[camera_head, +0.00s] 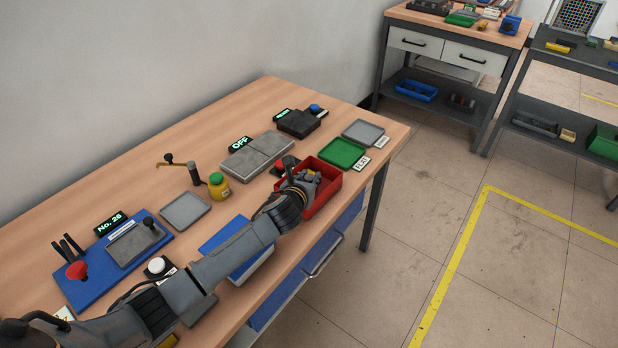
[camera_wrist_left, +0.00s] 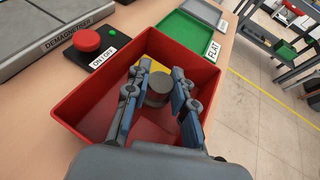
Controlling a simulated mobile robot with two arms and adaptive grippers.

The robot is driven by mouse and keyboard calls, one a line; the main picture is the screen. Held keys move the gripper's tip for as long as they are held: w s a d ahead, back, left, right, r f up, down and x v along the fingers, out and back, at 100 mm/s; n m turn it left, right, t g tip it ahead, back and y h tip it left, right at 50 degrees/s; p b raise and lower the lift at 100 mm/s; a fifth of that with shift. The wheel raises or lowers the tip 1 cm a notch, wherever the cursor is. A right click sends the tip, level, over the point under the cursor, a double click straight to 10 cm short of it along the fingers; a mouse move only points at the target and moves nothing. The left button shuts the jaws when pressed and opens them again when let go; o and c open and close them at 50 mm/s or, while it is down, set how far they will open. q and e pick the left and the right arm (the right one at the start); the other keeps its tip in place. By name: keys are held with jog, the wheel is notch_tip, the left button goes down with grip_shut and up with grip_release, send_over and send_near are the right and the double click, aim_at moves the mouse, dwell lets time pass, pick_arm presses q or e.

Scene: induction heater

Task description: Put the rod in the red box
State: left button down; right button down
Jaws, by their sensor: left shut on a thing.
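The red box (camera_head: 331,189) stands near the table's front edge, and its walls show in the wrist view (camera_wrist_left: 75,122). My left gripper (camera_head: 309,182) reaches over the box from the left. In the wrist view its blue-padded fingers (camera_wrist_left: 157,100) point down into the box, shut on a short dark grey cylinder, the rod (camera_wrist_left: 157,89). The rod's end faces the camera. Whether its lower end touches the box floor cannot be told. A yellow patch (camera_wrist_left: 149,65) shows behind the rod in the box. My right gripper is not in view.
A green tray (camera_head: 342,152) labelled FLAT lies just beyond the box, with a grey tray (camera_head: 363,132) behind it. A red button (camera_wrist_left: 87,41) and the grey demagnetiser (camera_head: 257,155) stand close on the left. Open floor (camera_head: 400,240) lies to the right.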

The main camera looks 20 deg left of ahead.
pick_arm(q)
jog(key=shift+f, duration=0.55)
jog(key=c, duration=1.1)
grip_release()
jog(key=shift+f, duration=0.1)
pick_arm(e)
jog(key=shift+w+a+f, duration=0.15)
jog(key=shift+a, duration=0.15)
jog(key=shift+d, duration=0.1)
pick_arm(q)
jog(key=shift+r, duration=0.45)
jog(key=shift+s+r, duration=0.2)
jog(key=shift+r, duration=0.1)
jog(key=v, duration=1.1)
jog(key=shift+s+r+p, duration=0.2)
jog(key=shift+s+p, duration=0.05)
jog(key=shift+p, duration=0.05)
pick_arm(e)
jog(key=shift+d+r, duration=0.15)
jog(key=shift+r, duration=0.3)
